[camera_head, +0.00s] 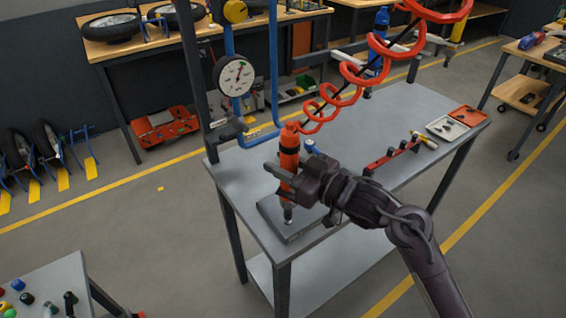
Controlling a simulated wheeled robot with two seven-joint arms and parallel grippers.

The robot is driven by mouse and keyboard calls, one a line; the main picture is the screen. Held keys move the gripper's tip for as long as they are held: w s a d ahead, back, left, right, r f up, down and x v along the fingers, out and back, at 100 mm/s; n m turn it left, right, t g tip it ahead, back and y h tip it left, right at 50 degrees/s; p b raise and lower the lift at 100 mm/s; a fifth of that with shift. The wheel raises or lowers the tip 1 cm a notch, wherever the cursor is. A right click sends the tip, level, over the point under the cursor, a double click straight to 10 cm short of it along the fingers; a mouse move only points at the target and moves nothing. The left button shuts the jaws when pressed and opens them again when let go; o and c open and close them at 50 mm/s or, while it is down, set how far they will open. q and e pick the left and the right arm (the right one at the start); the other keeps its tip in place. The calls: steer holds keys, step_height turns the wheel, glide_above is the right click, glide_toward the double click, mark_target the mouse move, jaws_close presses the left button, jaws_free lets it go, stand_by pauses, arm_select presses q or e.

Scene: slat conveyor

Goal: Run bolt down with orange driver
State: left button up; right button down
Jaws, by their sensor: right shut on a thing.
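The orange driver (290,152) stands about upright over the left end of the grey workbench (405,105), hanging from a red coiled hose (352,75). My right gripper (285,180) is shut around the driver's lower body. The driver's tip points down at a dark flat plate (290,234) on the bench. I cannot tell whether the tip is seated on a bolt head. My gripper hides part of the plate. My left gripper is not in view.
A pressure gauge (234,76) and blue pipes stand on a post at the bench's left side. A red rack (391,156) lies right of my gripper, with a white tray (446,128) and a red tray (468,116) beyond. The bench's back middle is clear.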

mark_target(283, 143)
steer(key=shift+r, duration=0.1)
step_height(283, 143, up, 5)
steer(key=p, duration=0.5)
steer(key=shift+r, duration=0.2)
stand_by(0.4)
